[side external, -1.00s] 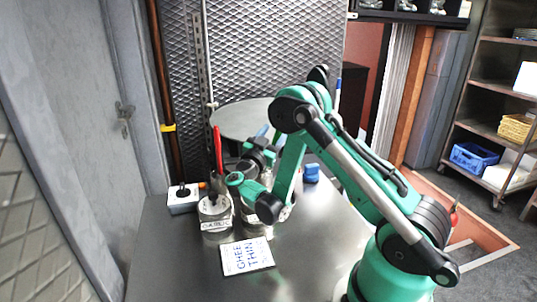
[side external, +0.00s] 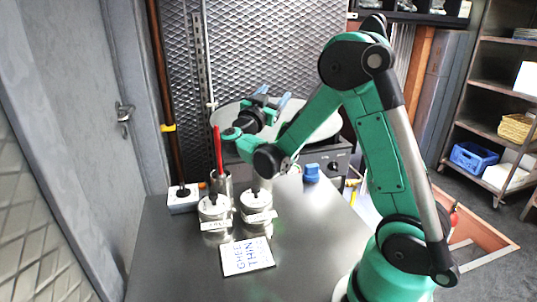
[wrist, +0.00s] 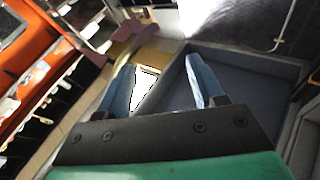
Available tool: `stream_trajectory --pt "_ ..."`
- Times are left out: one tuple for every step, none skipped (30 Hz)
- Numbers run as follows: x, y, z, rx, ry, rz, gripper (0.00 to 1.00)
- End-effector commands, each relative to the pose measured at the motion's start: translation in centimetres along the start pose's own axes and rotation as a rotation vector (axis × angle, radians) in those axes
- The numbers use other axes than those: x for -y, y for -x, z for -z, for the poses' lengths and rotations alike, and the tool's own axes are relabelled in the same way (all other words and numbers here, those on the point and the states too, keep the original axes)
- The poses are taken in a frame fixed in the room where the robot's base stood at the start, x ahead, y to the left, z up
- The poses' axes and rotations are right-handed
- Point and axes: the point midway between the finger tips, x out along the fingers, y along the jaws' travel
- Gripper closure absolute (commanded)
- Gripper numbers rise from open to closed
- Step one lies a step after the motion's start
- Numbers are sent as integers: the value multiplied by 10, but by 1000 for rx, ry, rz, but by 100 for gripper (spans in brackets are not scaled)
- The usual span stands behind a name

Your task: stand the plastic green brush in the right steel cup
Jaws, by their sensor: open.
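My gripper (side external: 274,96) is raised above the back of the steel table in the side view, with its blue fingers pointing up and away. In the wrist view its two blue fingers (wrist: 160,88) are apart, with only background between them. A steel cup (side external: 222,186) stands behind the lidded tins, with a red upright handle in it. I cannot make out a second steel cup; my arm covers part of the area to its right. I cannot make out the green brush in either view.
Two lidded, labelled tins (side external: 215,215) stand in front of the cup. A lettered card (side external: 247,257) lies before them. A white box with a black knob (side external: 183,198) is at left. A blue object (side external: 311,173) is at the back right. The front right tabletop is clear.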

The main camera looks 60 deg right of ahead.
Motion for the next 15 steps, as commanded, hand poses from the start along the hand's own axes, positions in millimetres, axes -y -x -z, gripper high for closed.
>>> stream_trajectory --pt "2 -3 10 0 0 0 39" --pt "2 -4 16 0 0 0 39" --pt "4 -7 24 0 0 0 39" --pt "6 -8 30 0 0 0 39" --pt "7 -10 36 0 0 0 39" --pt "8 -12 44 0 0 0 39" --pt "9 -14 49 0 0 0 39" --pt "10 -16 54 0 0 0 39" --pt "12 -18 61 0 0 0 39" --pt "13 -19 66 0 0 0 39" --pt "14 -20 71 0 0 0 39" --pt "15 -22 76 0 0 0 39" --pt "16 -23 80 0 0 0 39" --pt "16 -24 83 0 0 0 39" --pt "17 -25 87 0 0 0 39"
